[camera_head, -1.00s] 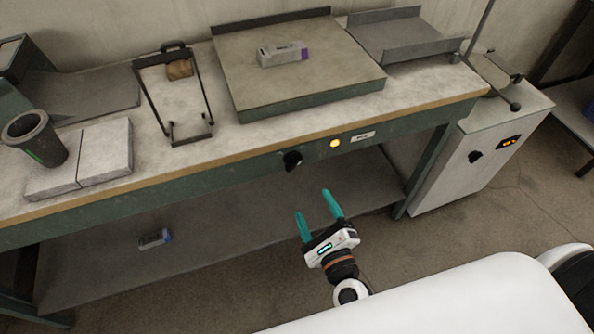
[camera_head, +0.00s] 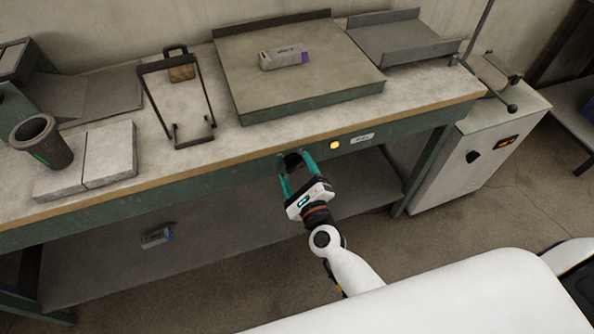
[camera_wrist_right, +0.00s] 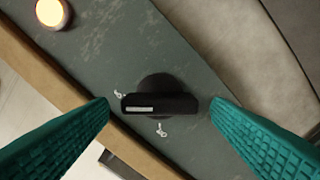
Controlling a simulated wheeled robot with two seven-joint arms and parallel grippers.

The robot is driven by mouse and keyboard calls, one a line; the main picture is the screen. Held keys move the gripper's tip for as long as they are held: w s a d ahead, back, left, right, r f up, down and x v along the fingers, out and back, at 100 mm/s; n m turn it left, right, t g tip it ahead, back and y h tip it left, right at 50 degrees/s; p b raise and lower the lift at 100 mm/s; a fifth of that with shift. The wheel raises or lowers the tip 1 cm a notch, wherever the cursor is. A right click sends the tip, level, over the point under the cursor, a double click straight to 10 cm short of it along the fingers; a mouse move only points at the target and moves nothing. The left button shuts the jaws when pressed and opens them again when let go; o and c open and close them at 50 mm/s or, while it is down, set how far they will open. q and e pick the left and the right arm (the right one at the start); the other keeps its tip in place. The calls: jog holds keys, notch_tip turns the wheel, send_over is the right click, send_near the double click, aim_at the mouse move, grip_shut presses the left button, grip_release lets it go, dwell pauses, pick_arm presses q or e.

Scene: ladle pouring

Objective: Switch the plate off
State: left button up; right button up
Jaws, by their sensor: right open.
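The plate (camera_head: 228,60) is a flat slab on a green base on the workbench. Its black knob (camera_head: 293,160) is on the bench's green front panel, beside a lit amber lamp (camera_head: 334,145). In the right wrist view the knob (camera_wrist_right: 160,104) has a bar grip with a pale mark, between two small printed symbols, and the lamp (camera_wrist_right: 52,12) glows at the upper left. My right gripper (camera_head: 297,168) is open at the knob. In the wrist view its teal fingers (camera_wrist_right: 160,118) stand either side of the knob, with gaps showing. My left gripper is not in view.
A small box (camera_head: 284,57) lies on the plate. A dark cup (camera_head: 42,141), pale blocks (camera_head: 108,152) and a black wire frame (camera_head: 180,100) stand on the bench to the left. A white cabinet (camera_head: 470,150) stands at the right. Another small box (camera_head: 157,237) lies on the lower shelf.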

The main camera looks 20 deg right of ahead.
jog(key=shift+c, duration=0.4)
jog(key=c, duration=0.9)
jog(key=shift+n, duration=0.3)
jog(key=n+p, duration=0.1)
jog(key=n, duration=0.2)
jog(key=shift+n+p, duration=0.3)
jog(key=shift+p, duration=0.05)
jog(key=n+p, duration=0.1)
jog(key=n, duration=0.3)
jog(key=shift+a+p, duration=0.1)
jog(key=shift+p, duration=0.25)
jog(key=n, duration=0.2)
jog(key=n+p, duration=0.1)
jog(key=n, duration=0.1)
jog(key=n+p, duration=0.1)
jog(key=shift+f+n, duration=0.25)
jog(key=shift+n, duration=0.15)
jog(key=shift+f+n+p, duration=0.1)
jog(key=shift+n+p, duration=0.45)
jog(key=shift+n, duration=1.35)
